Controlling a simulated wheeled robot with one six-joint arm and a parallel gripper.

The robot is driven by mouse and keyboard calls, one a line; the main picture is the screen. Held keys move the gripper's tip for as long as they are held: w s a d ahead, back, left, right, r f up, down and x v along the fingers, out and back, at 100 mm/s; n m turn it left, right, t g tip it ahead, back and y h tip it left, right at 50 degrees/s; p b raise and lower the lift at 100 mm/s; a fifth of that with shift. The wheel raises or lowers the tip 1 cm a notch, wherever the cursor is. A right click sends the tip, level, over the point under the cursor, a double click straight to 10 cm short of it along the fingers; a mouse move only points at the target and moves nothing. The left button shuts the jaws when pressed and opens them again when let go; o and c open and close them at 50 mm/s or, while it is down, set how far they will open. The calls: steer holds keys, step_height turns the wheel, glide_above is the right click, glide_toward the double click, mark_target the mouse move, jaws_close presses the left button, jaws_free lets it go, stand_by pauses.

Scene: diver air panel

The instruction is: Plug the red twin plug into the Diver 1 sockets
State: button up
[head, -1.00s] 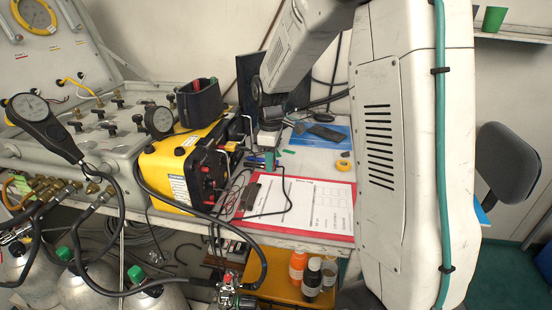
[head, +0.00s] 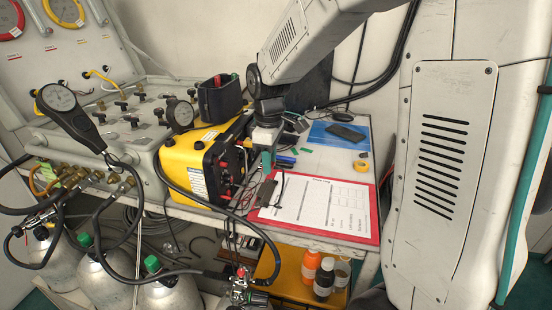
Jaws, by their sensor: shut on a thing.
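The yellow unit (head: 195,160) stands on the bench at centre left. Its right-hand face, with red and black sockets and leads (head: 228,168), shows at a steep angle. I cannot read which sockets are Diver 1. My gripper (head: 267,160) points down just right of that face, above the bench, apart from the unit as far as I can see. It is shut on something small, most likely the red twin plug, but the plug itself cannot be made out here.
A clipboard (head: 345,229) with a red border lies right of the unit. A black holder (head: 218,100) sits on top of the unit. A grey valve panel (head: 128,125) with gauges stands left. Hoses loop in front. A blue sheet (head: 322,134) lies at the back.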

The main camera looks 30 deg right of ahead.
steer(key=w+a+r, duration=0.1)
steer(key=w+a, duration=0.1)
steer(key=a, duration=0.5)
steer(key=shift+w+r, duration=0.15)
steer(key=shift+r, duration=0.1)
steer(key=shift+w+a, duration=0.6)
stand_by(2.9)
steer(key=o, duration=1.1)
steer(key=shift+o, duration=0.2)
steer(key=shift+r, duration=0.15)
